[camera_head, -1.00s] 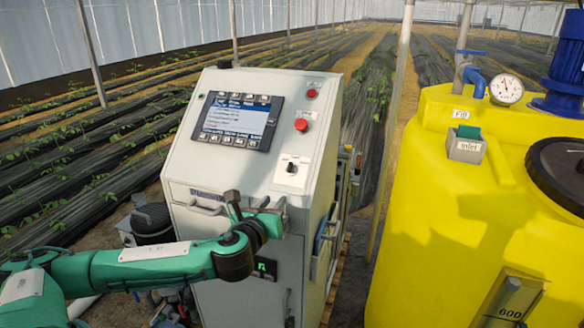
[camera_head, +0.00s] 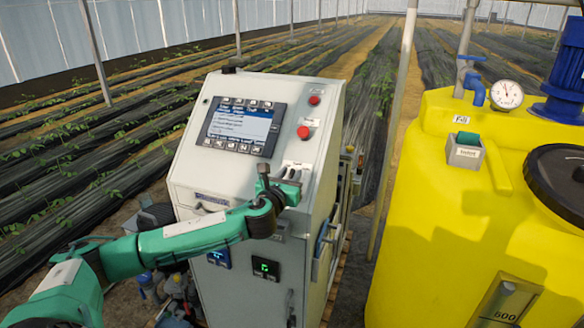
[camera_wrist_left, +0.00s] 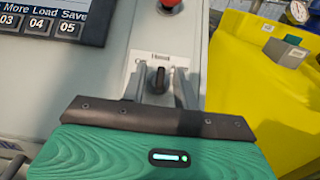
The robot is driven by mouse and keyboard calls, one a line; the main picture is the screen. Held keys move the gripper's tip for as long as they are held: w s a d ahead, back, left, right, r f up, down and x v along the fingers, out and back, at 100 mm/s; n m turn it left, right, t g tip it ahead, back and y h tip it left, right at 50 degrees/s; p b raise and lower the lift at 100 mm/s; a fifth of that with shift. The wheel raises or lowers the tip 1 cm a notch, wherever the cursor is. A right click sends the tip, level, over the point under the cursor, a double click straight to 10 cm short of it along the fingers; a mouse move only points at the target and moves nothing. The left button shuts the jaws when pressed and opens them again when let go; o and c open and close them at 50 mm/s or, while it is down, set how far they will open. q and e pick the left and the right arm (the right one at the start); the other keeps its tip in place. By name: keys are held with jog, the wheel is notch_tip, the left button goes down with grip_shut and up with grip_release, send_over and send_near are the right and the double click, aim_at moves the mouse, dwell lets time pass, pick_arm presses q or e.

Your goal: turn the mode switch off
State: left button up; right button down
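The mode switch (camera_wrist_left: 158,79) is a small black knob on a white label plate (camera_wrist_left: 163,57) on the grey cabinet's sloped panel. In the left wrist view it stands upright between the two fingers of my left gripper (camera_wrist_left: 159,88), with a gap seen on each side. In the head view my left gripper (camera_head: 280,174) is over the lower right of the panel and hides most of the switch. The gripper is open. I cannot tell how far the fingertips are from the panel. My right gripper is not in view.
A screen (camera_head: 240,126) sits on the panel left of the switch. A red button (camera_head: 304,132) and a smaller red one (camera_head: 315,100) are above it. A yellow tank (camera_head: 450,220) stands to the right, with a gap between it and the cabinet (camera_head: 190,165).

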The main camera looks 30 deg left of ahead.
pick_arm(q)
jog(key=shift+x, duration=0.95)
grip_shut()
